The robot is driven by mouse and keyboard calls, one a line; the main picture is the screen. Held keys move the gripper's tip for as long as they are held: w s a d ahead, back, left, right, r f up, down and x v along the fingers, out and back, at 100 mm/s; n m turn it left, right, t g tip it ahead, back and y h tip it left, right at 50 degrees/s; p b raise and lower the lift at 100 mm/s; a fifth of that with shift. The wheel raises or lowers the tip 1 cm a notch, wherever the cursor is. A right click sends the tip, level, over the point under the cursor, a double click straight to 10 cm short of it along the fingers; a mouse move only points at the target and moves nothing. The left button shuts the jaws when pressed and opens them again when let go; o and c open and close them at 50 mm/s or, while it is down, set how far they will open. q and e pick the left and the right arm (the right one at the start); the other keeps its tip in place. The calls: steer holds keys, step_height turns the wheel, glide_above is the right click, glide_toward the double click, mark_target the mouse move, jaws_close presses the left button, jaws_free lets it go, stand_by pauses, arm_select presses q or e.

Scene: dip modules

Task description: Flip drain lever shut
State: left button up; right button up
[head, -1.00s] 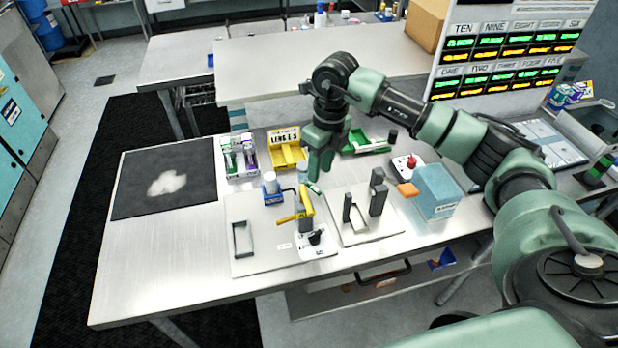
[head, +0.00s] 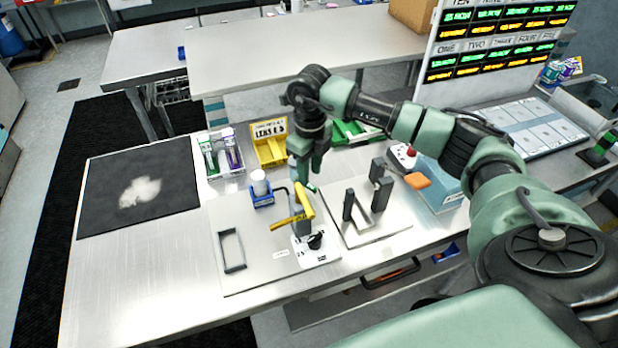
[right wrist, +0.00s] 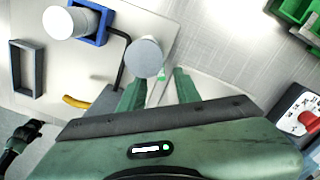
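The drain fixture is a grey post (head: 301,218) on a pale base plate, with a yellow lever (head: 284,224) reaching out to the left and a curved yellow part on the post. A yellow piece (right wrist: 76,101) also shows in the right wrist view, left of the fingers. My right gripper (head: 308,178) points down just above the post and hides part of its top. In the right wrist view, its two green fingers (right wrist: 160,88) are apart, with a round grey top (right wrist: 145,58) just beyond them. I cannot tell whether they touch anything. My left gripper is out of view.
A blue holder with a white cylinder (head: 259,181) stands left of the post. A dark frame (head: 231,250), a grey bracket (head: 381,188), and a red-button box (head: 403,156) stand nearby. The yellow bin (head: 270,152) is behind. The front left of the table is clear.

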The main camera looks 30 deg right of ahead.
mark_target(310, 186)
step_height(310, 186, down, 3)
steer(key=shift+f+p, duration=0.2)
steer(key=shift+p, duration=0.25)
steer(key=shift+w+f, duration=0.1)
steer(key=shift+f, duration=0.25)
